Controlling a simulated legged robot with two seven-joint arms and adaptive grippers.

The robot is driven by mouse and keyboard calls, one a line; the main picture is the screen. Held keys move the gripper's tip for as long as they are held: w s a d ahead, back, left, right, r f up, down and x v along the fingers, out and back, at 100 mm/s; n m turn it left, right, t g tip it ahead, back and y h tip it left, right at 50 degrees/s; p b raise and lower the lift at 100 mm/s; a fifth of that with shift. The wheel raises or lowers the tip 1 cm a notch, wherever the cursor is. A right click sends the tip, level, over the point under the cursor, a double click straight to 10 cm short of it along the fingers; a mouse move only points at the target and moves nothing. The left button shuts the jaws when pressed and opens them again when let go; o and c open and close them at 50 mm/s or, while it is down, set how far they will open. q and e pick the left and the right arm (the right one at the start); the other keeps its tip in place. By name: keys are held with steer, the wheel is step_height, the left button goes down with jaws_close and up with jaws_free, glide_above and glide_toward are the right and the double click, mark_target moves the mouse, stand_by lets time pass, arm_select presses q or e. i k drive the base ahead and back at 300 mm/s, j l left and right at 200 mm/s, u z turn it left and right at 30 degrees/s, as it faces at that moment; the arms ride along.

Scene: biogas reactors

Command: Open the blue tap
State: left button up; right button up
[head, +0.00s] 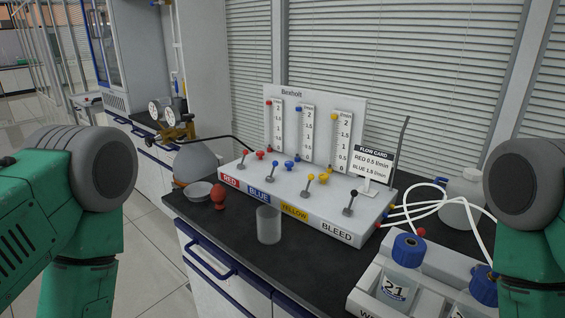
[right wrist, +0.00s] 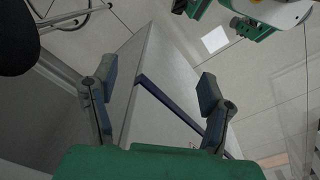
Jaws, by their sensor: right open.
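A white valve manifold (head: 300,197) sits on the dark bench, with front labels RED, BLUE, YELLOW and BLEED. The blue tap (head: 271,173) is a small grey lever with a blue ball tip, standing above the BLUE label (head: 259,194). A separate blue knob (head: 289,165) lies behind it. My right gripper (right wrist: 158,78) shows only in the right wrist view; its fingers are spread and empty, with a bench cabinet side and the floor beyond. In the head view both my arms show at the sides, but no fingers. My left gripper is not in view.
A clear beaker (head: 268,224) and a red bulb (head: 218,196) stand before the manifold. Behind rises the flowmeter panel (head: 317,128); a flow card (head: 371,163) reads RED 0.5, BLUE 1.5 l/min. Blue-capped bottles (head: 403,270) and white tubing (head: 432,203) occupy the right.

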mark_target(274, 164)
steer(key=u, duration=0.15)
steer(key=i+j+z, duration=0.1)
steer(key=z, duration=0.3)
steer(key=j+z, duration=0.25)
steer(key=z, duration=0.15)
steer(key=i+j+z, duration=0.1)
steer(key=j+z, duration=0.15)
steer(key=z, duration=0.15)
steer(key=j+z, duration=0.2)
steer(key=j, duration=0.5)
steer(key=j+z, duration=0.15)
steer(key=j, duration=0.5)
steer(key=k+j+z, duration=0.2)
steer(key=j, duration=0.5)
steer(key=j+z, duration=0.2)
steer(key=j, duration=0.5)
steer(key=k+j, duration=0.1)
steer(key=j, duration=0.4)
steer(key=k+j, duration=0.1)
steer(key=j, duration=0.45)
